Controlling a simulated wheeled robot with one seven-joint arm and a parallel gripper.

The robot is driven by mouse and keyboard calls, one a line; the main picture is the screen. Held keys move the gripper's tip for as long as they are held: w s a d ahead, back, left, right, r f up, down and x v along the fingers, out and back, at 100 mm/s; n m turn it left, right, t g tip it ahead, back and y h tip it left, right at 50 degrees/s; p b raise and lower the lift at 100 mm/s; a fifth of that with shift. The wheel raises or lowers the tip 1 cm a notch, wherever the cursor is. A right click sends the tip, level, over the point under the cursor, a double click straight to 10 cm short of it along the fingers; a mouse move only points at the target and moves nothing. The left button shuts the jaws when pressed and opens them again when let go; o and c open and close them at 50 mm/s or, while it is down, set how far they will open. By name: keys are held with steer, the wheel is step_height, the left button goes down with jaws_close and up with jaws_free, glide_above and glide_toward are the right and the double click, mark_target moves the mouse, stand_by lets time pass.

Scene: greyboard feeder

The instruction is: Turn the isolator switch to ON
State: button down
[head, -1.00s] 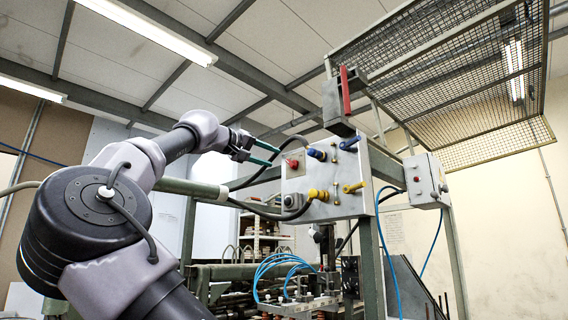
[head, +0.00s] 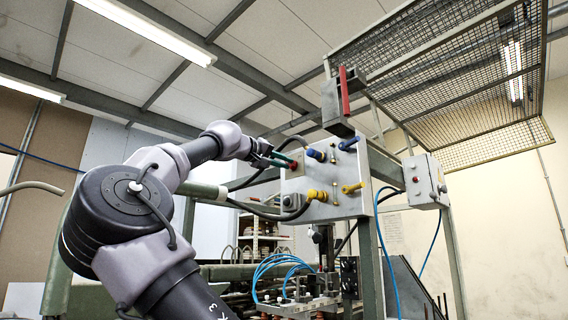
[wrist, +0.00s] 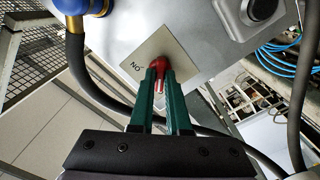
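The isolator switch has a red handle (wrist: 158,66) on a pale square plate (wrist: 176,46) fixed to the grey panel. The plate's ON mark reads upside down in the wrist view, to the left of the handle. In the head view the red handle (head: 293,165) is at the panel's upper left. My gripper (wrist: 160,76) has its two green fingers on either side of the handle, close together, with part of the red handle showing in the narrow gap. It appears shut on it. In the head view my gripper (head: 288,160) reaches the panel from the left.
Blue knobs (head: 316,155) and yellow knobs (head: 317,195) stick out of the panel nearby. A dark hose (wrist: 82,75) curves close to the left of my gripper. A black round button (wrist: 262,9) is at the upper right. A box with a red lever (head: 345,90) stands above the panel.

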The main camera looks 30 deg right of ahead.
steer(key=shift+m, duration=0.3)
steer(key=shift+w+m, duration=0.1)
steer(key=shift+m, duration=8.5)
steer(key=c, duration=0.9)
jaws_free()
